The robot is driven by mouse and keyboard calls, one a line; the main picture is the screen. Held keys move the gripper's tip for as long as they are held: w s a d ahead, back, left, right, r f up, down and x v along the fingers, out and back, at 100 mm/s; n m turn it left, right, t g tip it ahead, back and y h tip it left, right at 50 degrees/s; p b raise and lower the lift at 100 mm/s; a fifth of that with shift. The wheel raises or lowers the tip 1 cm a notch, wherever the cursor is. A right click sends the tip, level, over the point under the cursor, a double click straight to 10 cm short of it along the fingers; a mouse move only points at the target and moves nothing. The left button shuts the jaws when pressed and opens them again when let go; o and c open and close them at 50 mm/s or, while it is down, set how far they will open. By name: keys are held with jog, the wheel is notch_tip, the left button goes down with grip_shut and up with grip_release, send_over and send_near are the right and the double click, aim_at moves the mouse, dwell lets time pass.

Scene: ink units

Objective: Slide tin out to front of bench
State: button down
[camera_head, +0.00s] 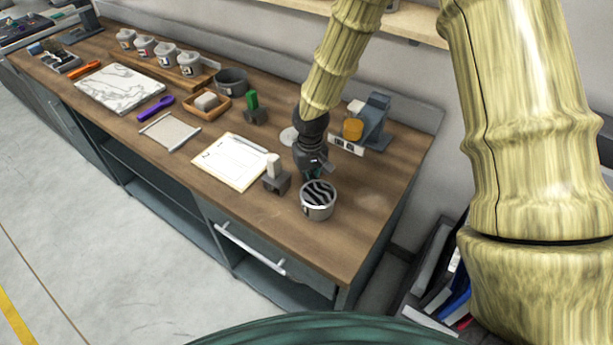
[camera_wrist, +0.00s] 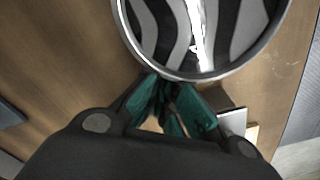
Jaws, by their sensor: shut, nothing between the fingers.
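The tin (camera_head: 317,200) is round and silvery with a black-and-white wavy striped top. It stands upright on the right part of the wooden bench (camera_head: 345,245), a little back from the front edge. My gripper (camera_head: 314,174) is shut and empty, pointing down just behind the tin. In the wrist view the tin (camera_wrist: 196,35) fills the upper middle, and the teal fingertips (camera_wrist: 165,88) are right at its rim on the outside. I cannot tell whether they touch it.
A grey block-shaped stamp (camera_head: 276,180) stands close left of the tin. A paper sheet on a board (camera_head: 230,162) lies further left. A grey stand with an orange part (camera_head: 368,125) is behind. The bench top right of the tin and in front of it is clear.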

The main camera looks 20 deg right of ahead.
jog(key=shift+s+r, duration=0.15)
jog(key=shift+w+d, duration=0.1)
jog(key=shift+w, duration=0.4)
jog(key=w, duration=0.1)
jog(key=w+p, duration=0.1)
jog(key=w, duration=0.1)
jog(key=shift+w+a+r, duration=0.1)
jog(key=shift+a, duration=0.1)
jog(key=shift+w+a+r, duration=0.15)
jog(key=shift+w+a, duration=0.05)
jog(key=shift+a, duration=0.05)
notch_tip(320, 180, up, 10)
jog(key=b, duration=0.3)
jog(key=shift+s+d+f, duration=0.2)
jog(key=shift+s+d, duration=0.05)
